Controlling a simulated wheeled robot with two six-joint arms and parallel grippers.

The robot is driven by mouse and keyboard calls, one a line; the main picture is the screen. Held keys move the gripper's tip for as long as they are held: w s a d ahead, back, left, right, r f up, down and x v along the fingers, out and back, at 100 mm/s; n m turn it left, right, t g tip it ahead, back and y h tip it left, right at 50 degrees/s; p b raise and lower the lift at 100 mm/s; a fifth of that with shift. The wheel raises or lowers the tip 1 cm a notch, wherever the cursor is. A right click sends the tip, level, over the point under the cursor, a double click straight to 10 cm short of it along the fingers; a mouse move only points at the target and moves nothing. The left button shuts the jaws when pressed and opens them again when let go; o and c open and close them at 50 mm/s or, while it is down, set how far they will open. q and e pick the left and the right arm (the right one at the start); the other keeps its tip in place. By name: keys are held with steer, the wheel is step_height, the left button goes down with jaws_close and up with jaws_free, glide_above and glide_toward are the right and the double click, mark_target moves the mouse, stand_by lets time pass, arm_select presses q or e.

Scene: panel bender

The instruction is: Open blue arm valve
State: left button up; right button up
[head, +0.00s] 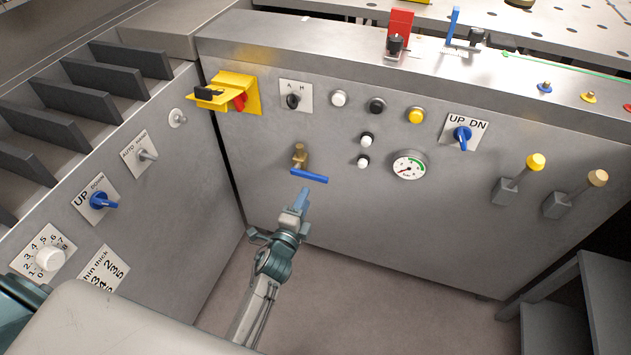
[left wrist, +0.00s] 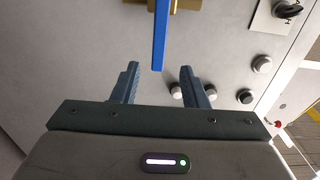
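The blue arm valve (head: 309,175) is on the grey front panel, with a blue lever handle on a brass body (head: 300,155). The lever points to the right and slightly down in the head view. In the left wrist view the blue lever (left wrist: 160,38) hangs from the brass body at the top, ahead of the fingers and between their lines. My left gripper (head: 303,198) is just below the lever in the head view. In the left wrist view my left gripper (left wrist: 156,82) is open and empty, its fingers apart from the lever. My right gripper is not in view.
A pressure gauge (head: 409,166) and several push buttons are right of the valve. A yellow bracket with a red switch (head: 240,101) is up and left. The left side panel carries a blue UP/DOWN knob (head: 99,201). The floor below the panel is clear.

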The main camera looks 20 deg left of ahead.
mark_target(314, 179)
arm_select(q)
steer(key=w, duration=0.8)
steer(key=shift+w+d+f+b, duration=0.1)
steer(key=shift+w+b, duration=0.25)
steer(key=shift+w, duration=0.4)
jaws_close()
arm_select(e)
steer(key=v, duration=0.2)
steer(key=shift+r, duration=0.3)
